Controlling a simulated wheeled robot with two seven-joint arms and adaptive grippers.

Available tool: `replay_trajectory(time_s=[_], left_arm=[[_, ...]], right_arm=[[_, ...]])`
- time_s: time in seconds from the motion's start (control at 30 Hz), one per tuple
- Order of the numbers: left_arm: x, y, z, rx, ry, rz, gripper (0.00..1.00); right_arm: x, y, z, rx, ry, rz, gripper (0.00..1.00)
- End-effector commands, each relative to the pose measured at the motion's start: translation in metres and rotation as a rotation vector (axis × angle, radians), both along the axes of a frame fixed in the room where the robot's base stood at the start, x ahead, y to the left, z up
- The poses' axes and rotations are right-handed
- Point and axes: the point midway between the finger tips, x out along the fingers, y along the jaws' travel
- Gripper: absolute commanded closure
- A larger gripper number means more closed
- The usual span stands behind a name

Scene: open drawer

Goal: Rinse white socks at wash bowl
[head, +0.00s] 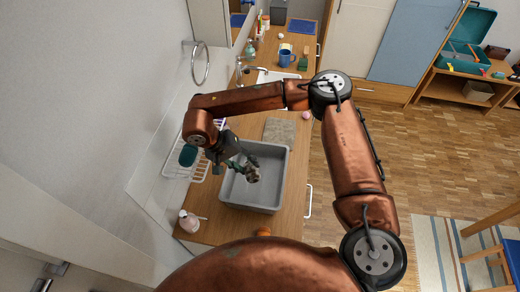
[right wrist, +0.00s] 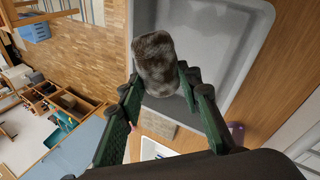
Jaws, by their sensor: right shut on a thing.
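My right gripper (head: 247,167) is shut on a rolled, fuzzy grey-brown sock bundle (head: 253,175). In the right wrist view the bundle (right wrist: 156,62) sticks out past the green-padded fingers (right wrist: 165,86). It looks dirty grey-brown rather than white. The grey rectangular wash bowl (head: 277,176) stands on the wooden counter, and its grey wall and floor also show in the right wrist view (right wrist: 228,50). The gripper and bundle are over the bowl; I cannot tell how high or whether they touch it. My left gripper is not in view.
A white wire rack (head: 172,168) is left of the bowl against the wall. A pinkish bottle (head: 188,221) stands at the near left and a grey-brown mat (head: 280,130) lies behind the bowl. A blue mug (head: 286,56) stands farther back. Open floor (head: 420,140) lies right.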

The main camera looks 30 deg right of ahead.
Motion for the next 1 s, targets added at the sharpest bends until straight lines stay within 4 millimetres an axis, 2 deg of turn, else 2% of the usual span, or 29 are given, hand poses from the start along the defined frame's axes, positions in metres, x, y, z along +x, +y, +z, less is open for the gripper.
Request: replay_trajectory(time_s=[0.03,0.1,0.33,0.5,0.77,1.0], left_arm=[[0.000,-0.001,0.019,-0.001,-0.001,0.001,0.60],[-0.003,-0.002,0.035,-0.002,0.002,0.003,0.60],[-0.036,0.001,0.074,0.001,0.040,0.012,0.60],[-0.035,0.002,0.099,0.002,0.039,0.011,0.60],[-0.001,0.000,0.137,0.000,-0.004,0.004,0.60],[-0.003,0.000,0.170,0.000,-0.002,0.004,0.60]], right_arm=[[0.000,0.010,0.005,0.014,0.007,-0.114,0.92],[0.002,0.021,0.004,0.032,0.001,-0.315,0.92],[0.010,0.044,0.001,0.065,-0.047,-0.969,0.92],[0.016,0.049,0.000,0.073,-0.098,-1.412,0.92],[0.025,0.040,-0.002,0.051,-0.194,-2.064,0.92],[0.029,0.014,-0.006,-0.014,-0.298,-2.652,0.92]])
